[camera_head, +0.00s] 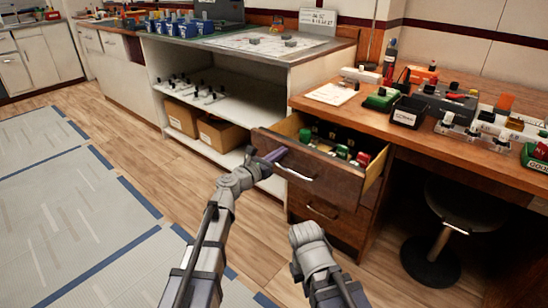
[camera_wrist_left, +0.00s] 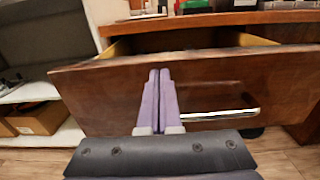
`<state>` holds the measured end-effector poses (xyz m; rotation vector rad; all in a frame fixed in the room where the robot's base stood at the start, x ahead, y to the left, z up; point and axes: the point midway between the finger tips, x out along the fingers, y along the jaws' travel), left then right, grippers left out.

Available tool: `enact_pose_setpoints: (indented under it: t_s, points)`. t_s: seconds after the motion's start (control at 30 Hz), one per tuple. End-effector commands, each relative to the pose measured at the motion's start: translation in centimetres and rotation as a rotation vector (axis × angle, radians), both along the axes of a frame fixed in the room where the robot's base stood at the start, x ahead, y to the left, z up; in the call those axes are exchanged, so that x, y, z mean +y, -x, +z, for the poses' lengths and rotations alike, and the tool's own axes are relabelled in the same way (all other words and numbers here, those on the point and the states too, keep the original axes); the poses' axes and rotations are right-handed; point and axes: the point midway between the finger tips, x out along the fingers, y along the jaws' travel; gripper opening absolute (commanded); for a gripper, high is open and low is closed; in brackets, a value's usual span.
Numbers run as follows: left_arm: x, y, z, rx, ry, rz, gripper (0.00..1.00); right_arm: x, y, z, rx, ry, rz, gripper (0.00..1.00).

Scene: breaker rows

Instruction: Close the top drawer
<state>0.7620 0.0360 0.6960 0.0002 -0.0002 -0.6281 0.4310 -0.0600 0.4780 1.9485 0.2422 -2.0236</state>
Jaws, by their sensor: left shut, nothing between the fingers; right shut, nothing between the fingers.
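The top drawer (camera_head: 322,178) of the wooden desk stands pulled out, with several green, white and red items inside. Its brown front also fills the middle of the left wrist view (camera_wrist_left: 270,75). Its metal handle (camera_head: 294,173) shows in the left wrist view (camera_wrist_left: 222,114) to the right of my fingers. My left gripper (camera_head: 276,155) is shut and empty, its purple fingers at the drawer front, left of the handle's middle. In the left wrist view the fingertips (camera_wrist_left: 159,72) overlap the front; I cannot tell whether they touch. My right gripper (camera_head: 305,233) is lower, below the drawer, its fingertips hidden.
A closed lower drawer (camera_head: 322,209) sits beneath. The desktop (camera_head: 345,108) holds breakers and small boxes. A stool (camera_head: 435,245) stands under the desk at the right. An open shelf (camera_head: 215,110) with cardboard boxes (camera_head: 220,134) is at the left. The wooden floor in front is clear.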

Motion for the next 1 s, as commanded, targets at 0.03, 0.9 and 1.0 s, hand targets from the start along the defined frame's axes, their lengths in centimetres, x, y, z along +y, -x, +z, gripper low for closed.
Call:
enact_pose_setpoints:
  t_s: [0.03, 0.9, 1.0]
  points:
    - [-0.9, -1.5, 0.0, 0.001, 0.001, -0.003, 0.00, 0.0, 0.0, 0.0, 0.000, 0.000, 0.000, 0.00]
    - [-12.9, -17.9, 0.0, 0.000, 0.000, -0.001, 0.00, 0.0, 0.0, 0.0, 0.000, 0.000, 0.000, 0.00]
    - [-13.5, -18.7, 0.0, 0.000, 0.000, -0.001, 0.00, 0.0, 0.0, 0.0, 0.000, 0.000, 0.000, 0.00]
